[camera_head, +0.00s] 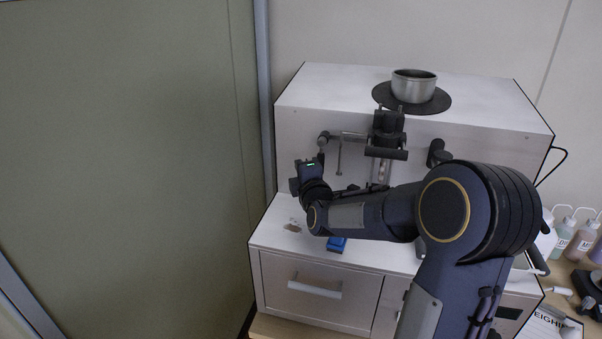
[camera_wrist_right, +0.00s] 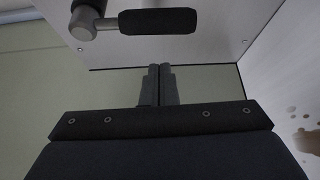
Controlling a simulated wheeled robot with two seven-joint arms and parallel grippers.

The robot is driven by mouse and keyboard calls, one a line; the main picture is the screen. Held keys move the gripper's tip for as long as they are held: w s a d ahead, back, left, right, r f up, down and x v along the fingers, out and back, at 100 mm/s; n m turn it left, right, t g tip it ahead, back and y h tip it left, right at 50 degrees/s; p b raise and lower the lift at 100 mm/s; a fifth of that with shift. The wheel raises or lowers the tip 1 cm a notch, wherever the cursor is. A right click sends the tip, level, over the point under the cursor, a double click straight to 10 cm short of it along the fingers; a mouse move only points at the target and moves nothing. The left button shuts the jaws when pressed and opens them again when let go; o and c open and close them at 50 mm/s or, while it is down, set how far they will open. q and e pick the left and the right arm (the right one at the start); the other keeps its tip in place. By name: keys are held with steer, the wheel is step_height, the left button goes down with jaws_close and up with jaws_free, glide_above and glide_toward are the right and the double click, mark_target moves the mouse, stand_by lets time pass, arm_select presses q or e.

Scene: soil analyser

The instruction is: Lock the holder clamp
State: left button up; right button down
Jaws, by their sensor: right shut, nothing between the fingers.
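The holder clamp (camera_head: 384,132) is a dark block with a crossbar on the front of the white analyser in the head view. A grey metal rod (camera_head: 350,134) runs left from it to a dark round end (camera_head: 323,139). In the right wrist view a black cylindrical handle (camera_wrist_right: 157,21) on a grey metal joint (camera_wrist_right: 84,24) shows beyond my fingers. My right gripper (camera_wrist_right: 160,72) is shut and empty, its fingertips apart from that handle in the picture. In the head view my right wrist is just below the rod's left end; my arm hides part of the lower front. My left gripper is out of view.
The white analyser (camera_head: 300,93) carries a metal bowl (camera_head: 413,86) on a black disc on top. A blue object (camera_head: 336,244) lies on its lower ledge beneath my arm. A drawer (camera_head: 315,288) is below. Bottles (camera_head: 583,238) stand at the right. A greenish wall is at left.

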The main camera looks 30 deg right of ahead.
steer(key=b+v, duration=0.1)
steer(key=v, duration=0.9)
steer(key=shift+a+f, duration=0.2)
steer(key=shift+f, duration=0.05)
steer(key=shift+w, duration=0.15)
